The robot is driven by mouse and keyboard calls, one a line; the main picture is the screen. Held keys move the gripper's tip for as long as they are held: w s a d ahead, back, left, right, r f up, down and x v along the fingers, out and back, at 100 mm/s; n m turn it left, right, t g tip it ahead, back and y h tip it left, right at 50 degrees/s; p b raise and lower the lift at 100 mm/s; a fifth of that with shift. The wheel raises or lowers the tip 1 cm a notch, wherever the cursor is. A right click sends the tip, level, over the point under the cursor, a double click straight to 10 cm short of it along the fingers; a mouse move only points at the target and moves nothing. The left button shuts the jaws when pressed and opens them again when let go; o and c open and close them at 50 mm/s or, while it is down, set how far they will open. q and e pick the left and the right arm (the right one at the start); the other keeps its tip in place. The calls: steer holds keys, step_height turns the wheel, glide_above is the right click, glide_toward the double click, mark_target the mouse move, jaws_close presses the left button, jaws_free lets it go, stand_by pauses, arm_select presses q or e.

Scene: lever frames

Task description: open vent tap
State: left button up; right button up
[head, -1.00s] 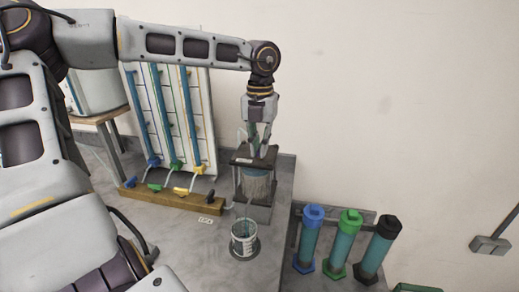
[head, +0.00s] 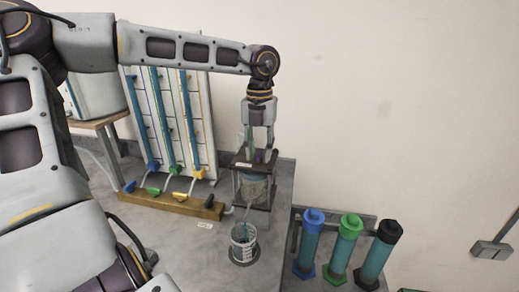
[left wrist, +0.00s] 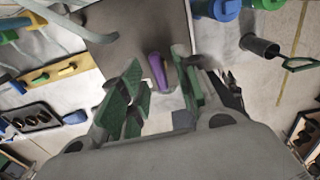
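A purple tap lever (left wrist: 158,72) stands on the dark square top plate (left wrist: 112,22) of an apparatus in the left wrist view. In the head view the apparatus has a dark top plate (head: 240,161) and a clear body (head: 254,187). My left gripper (head: 259,150) points down at this plate in the head view. In the left wrist view its green-padded fingers (left wrist: 160,92) are apart, with the purple lever between and just beyond them. I see no clear contact with the lever. My right gripper is in neither view.
Blue (head: 309,247), green (head: 344,248) and black-capped (head: 379,254) cylinders stand at right.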

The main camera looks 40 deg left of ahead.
mark_target(259, 153)
arm_select(q)
step_height(259, 153, up, 12)
stand_by(0.9)
stand_by(1.3)
